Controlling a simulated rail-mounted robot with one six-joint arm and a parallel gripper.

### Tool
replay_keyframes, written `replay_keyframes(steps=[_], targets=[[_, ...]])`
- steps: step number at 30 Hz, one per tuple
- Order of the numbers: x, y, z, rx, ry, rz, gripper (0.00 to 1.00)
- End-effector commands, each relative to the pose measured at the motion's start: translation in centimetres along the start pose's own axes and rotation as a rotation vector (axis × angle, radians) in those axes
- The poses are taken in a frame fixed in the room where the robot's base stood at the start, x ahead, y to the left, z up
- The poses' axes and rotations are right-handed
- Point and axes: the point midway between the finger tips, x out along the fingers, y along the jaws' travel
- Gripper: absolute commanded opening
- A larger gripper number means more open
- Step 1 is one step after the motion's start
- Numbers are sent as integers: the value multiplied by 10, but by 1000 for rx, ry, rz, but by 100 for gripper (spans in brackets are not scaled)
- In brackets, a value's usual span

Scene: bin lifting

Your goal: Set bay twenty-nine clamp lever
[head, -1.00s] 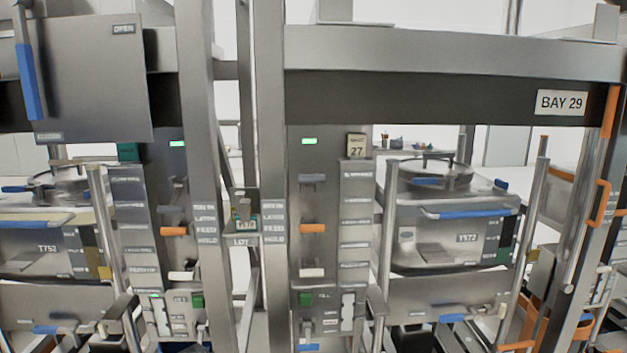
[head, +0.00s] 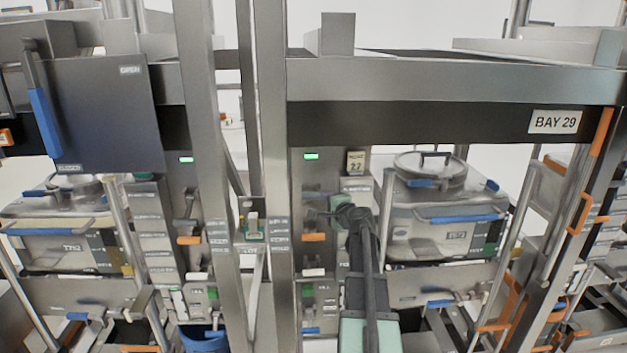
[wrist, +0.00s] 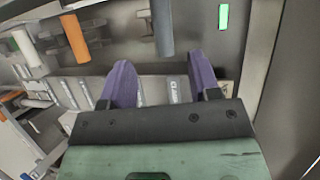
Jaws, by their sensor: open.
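The Bay 29 panel (head: 309,180) stands below the BAY 29 sign (head: 555,121), left of a lidded bin (head: 432,215). It carries a grey lever, an orange lever (head: 313,237) and a white lever (head: 313,272). The wrist view shows the grey lever (wrist: 162,28), orange lever (wrist: 75,38) and white lever (wrist: 22,45). A label (wrist: 173,90) seeming to read CLAMP lines up with the grey lever. My gripper (wrist: 160,76) is open, its purple fingers apart, the grey lever's end beyond the gap. In the head view my gripper partly hides the panel.
A green light (head: 311,156) glows near the panel's top. A small tag (head: 356,162) sits beside it. Steel uprights (head: 271,200) stand left of the panel. A similar panel (head: 185,215) stands farther left, near a large grey plate (head: 105,112).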

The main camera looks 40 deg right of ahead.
Motion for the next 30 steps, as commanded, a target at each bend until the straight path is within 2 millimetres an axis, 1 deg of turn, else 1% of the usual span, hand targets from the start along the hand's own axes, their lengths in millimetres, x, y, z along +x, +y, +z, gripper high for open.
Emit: replay_keyframes(steps=[2,5,8,11,18,22,25,30], targets=[[-1,0,-4,35,34,-21,56],[0,0,-4,40,34,-20,56],[7,1,-4,38,32,-19,56],[22,1,-5,36,31,-18,56],[79,1,-6,35,28,-17,56],[101,0,-7,34,30,-17,56],[107,-1,-6,34,30,-16,56],[107,-1,-6,34,30,-16,56]])
